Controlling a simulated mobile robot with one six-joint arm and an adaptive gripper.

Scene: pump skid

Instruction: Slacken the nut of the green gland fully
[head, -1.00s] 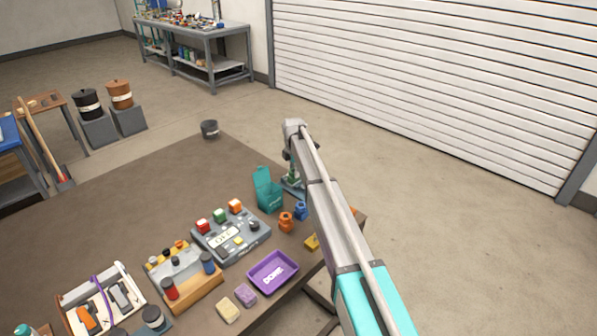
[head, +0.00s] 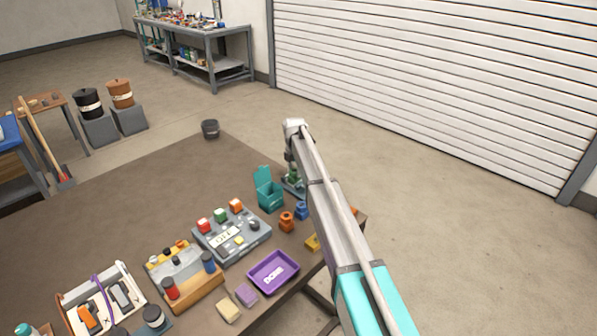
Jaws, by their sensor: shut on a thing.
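The green gland (head: 293,178) stands at the far right part of the brown table, beside the teal open-lidded box. Only a little of it shows; my arm and gripper hide the rest. My gripper (head: 291,171) points down over it and is shut on its nut, though the fingertips are small and hard to make out. An orange gland (head: 286,222) and a blue gland (head: 301,210) stand upright nearer the front, to the left of my arm.
The teal box (head: 268,192) stands close left of my gripper. A grey control box with coloured buttons (head: 250,245), a purple tray (head: 272,287), sponges and a yellow piece (head: 312,242) lie nearer. A dark cup (head: 210,129) stands at the far corner. The table's left middle is clear.

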